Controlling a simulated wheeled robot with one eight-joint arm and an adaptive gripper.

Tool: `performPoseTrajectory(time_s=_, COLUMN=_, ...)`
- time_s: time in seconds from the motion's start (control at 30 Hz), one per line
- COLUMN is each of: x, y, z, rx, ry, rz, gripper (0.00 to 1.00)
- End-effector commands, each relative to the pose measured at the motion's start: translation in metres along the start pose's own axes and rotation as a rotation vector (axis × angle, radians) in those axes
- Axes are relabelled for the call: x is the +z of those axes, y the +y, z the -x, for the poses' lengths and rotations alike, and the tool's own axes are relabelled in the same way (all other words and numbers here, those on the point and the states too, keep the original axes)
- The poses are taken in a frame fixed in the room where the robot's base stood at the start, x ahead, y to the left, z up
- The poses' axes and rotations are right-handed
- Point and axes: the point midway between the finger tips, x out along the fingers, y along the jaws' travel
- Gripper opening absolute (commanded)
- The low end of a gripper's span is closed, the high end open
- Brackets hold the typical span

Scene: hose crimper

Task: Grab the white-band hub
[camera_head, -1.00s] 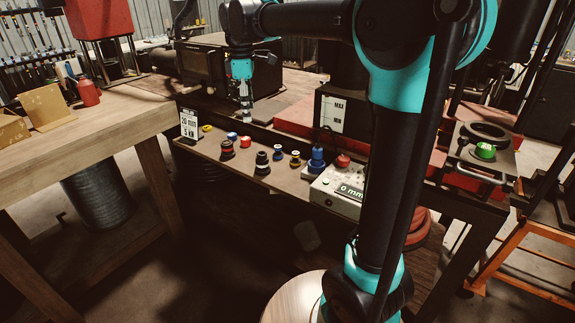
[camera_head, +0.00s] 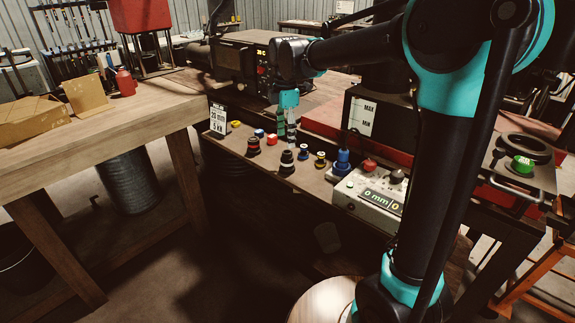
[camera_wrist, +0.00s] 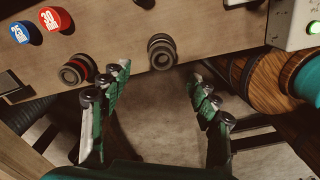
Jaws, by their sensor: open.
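The white-band hub (camera_head: 287,162) is a dark stepped knob with a pale ring, standing upright at the front of the narrow shelf. In the wrist view the hub (camera_wrist: 162,52) lies at upper centre, beyond the fingertips and roughly in line with the gap between them. My gripper (camera_head: 286,138) hangs just above and behind it in the head view. In the wrist view my gripper (camera_wrist: 162,88) has its green-padded fingers spread wide, with nothing between them. I see no contact with the hub.
The red-band hub (camera_head: 254,146) stands close left; the blue-band hub (camera_head: 303,152) and yellow-band hub (camera_head: 320,160) stand to the right. Red (camera_head: 272,140), blue (camera_head: 259,133) and yellow (camera_head: 236,124) caps lie behind left. A control box (camera_head: 368,197) sits further right.

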Motion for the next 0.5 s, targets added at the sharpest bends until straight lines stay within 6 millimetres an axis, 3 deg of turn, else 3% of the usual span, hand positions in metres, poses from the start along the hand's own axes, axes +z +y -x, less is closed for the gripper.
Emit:
performPoseTrajectory(time_s=0.27, x=0.001, y=0.0, z=-0.021, rx=0.0, ry=0.0, rz=-0.001, gripper=0.62)
performPoseTrajectory(time_s=0.5, x=0.004, y=-0.002, z=-0.054, rx=0.0, ry=0.0, rz=-0.001, gripper=0.62)
